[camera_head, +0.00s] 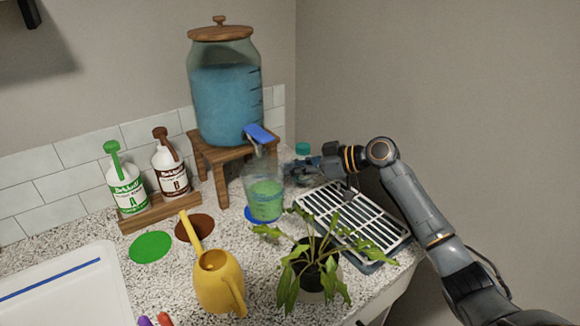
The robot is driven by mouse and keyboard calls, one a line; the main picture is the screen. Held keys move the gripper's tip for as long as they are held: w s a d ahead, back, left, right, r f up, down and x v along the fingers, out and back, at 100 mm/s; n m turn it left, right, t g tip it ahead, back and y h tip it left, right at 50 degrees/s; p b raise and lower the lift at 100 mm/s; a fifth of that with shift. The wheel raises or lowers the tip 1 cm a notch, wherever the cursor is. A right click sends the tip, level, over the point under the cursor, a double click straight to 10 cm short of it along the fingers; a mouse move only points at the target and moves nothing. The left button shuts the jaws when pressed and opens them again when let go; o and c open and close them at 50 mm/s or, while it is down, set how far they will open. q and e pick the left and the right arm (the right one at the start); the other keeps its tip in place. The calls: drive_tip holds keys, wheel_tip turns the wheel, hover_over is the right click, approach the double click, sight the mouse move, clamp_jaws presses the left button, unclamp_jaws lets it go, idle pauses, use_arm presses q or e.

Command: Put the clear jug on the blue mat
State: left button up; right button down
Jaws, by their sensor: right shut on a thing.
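The clear jug (265,203) holds green liquid and stands upright below the spout of the big dispenser. The blue mat (250,215) shows as a rim under the jug's left and front side; the jug hides most of it. I cannot tell for sure whether the jug's base touches the mat. My right gripper (293,173) reaches in from the right and is shut on the jug's right side; its fingertips are small and partly hidden. My left gripper is not in view.
The dispenser (226,105) of blue liquid stands on a wooden stand (221,152). A yellow watering can (218,281), a drooping plant (315,268) and a drain rack (386,235) crowd the front. Bottles A (127,188) and B (170,172) are left, behind green (151,247) and brown (200,229) mats.

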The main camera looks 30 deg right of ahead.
drive_tip(key=shift+w+a+f+p, duration=0.15)
drive_tip(key=shift+w+f+p, duration=0.25)
drive_tip(key=shift+w, duration=0.5)
drive_tip(key=shift+f, duration=0.15)
drive_tip(key=shift+f+b, duration=0.15)
drive_tip(key=shift+b, duration=0.15)
drive_tip(key=c, duration=1.4)
unclamp_jaws()
drive_tip(key=shift+c, duration=0.2)
